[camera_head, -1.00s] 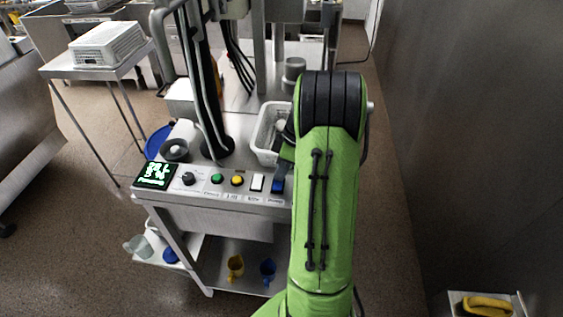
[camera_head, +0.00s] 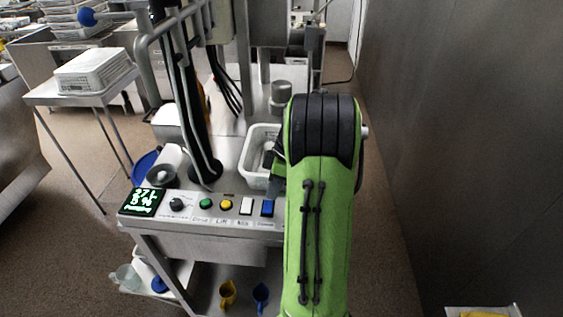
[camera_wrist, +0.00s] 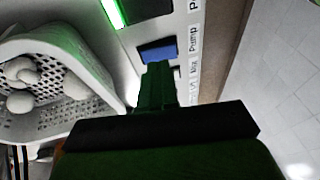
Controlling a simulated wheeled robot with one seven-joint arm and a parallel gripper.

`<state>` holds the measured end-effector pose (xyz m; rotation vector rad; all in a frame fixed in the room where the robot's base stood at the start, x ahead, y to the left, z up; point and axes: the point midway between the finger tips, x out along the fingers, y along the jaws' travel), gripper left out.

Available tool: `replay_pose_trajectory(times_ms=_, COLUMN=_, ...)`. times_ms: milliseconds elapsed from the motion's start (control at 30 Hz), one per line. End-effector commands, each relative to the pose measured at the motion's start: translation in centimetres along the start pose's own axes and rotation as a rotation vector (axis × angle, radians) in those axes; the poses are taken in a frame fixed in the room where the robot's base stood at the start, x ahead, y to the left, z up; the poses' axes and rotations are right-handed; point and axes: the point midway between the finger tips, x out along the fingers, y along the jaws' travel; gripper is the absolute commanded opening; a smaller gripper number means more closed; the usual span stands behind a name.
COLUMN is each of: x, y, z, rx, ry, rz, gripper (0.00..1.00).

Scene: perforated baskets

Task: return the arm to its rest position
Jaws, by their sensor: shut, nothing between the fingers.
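My gripper (camera_wrist: 158,85) is shut and empty in the wrist view, its green fingers pointing at the control panel near the blue switch (camera_wrist: 158,52) labelled Pump. I cannot tell whether the fingertips touch the switch. In the head view my green arm reaches forward to the machine. The gripper (camera_head: 278,165) shows there only as a dark part at the left of the arm, mostly hidden, near the white perforated basket (camera_head: 248,160). In the wrist view the basket (camera_wrist: 112,88) is to the left of the fingers, with several pale rounded items in it.
The panel holds a lit display (camera_head: 142,202) and coloured buttons. A side table with a stacked basket (camera_head: 93,70) is at left. A metal wall (camera_head: 460,150) is at right, with floor between it and the arm.

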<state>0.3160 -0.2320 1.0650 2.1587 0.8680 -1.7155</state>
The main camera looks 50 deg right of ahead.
Motion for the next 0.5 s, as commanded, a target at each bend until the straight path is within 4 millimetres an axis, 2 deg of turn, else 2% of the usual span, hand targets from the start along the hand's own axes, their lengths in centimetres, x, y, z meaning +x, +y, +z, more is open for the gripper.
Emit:
replay_pose_trajectory(times_ms=33, x=-2.1, y=0.1, z=-0.1, rx=0.000, ry=0.002, rz=0.010, gripper=0.00)
replay_pose_trajectory(times_ms=300, x=-10.0, y=0.4, z=-0.2, rx=-0.002, ry=0.004, rz=0.020, gripper=0.00)
replay_pose_trajectory(times_ms=400, x=-11.9, y=0.5, z=-0.2, rx=-0.003, ry=0.005, rz=0.022, gripper=0.00)
replay_pose_trajectory(times_ms=500, x=-12.8, y=0.5, z=-0.2, rx=-0.002, ry=0.004, rz=0.023, gripper=0.00)
